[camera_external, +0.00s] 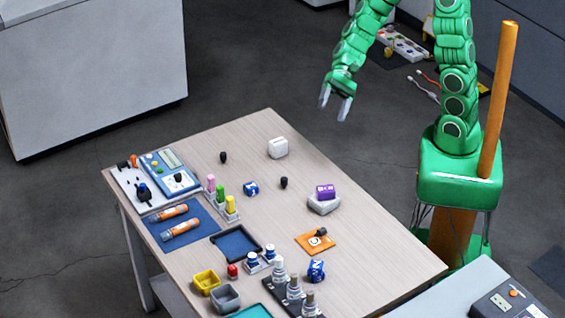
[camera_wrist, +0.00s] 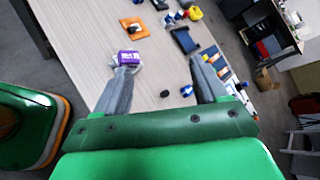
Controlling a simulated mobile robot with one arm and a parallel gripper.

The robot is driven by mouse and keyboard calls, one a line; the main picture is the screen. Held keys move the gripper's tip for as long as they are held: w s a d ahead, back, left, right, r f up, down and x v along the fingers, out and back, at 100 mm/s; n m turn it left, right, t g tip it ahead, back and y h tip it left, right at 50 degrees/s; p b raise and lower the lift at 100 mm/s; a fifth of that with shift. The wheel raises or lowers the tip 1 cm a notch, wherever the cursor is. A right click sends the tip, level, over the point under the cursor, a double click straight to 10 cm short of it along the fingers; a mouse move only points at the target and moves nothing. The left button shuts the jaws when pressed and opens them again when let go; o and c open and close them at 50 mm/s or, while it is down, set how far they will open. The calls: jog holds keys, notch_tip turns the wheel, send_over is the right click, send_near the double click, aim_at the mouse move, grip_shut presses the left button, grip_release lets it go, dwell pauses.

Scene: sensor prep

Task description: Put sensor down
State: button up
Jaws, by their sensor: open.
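In the wrist view the purple block (camera_wrist: 128,57) shows beyond the left fingertip, with part of the pale block hidden by the finger. My gripper (camera_external: 333,112) is in the air past the table's far edge, fingers pointing down. In the wrist view my gripper (camera_wrist: 161,63) has its fingers wide apart and nothing between them.
Bare tabletop lies around the purple block.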

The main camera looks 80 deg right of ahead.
jog(key=s+r+n+g+h, duration=0.2)
jog(key=s+n, duration=0.2)
jog(key=s, duration=0.3)
jog(key=s+r+n+g+h, duration=0.2)
jog(key=s+n+h, duration=0.1)
jog(key=s, duration=0.3)
jog(key=s+d+r+n+h, duration=0.4)
jog(key=s+d+h, duration=0.3)
jog(key=s+d, duration=0.4)
jog(key=shift+r+t, duration=0.15)
jog(key=shift+t, duration=0.15)
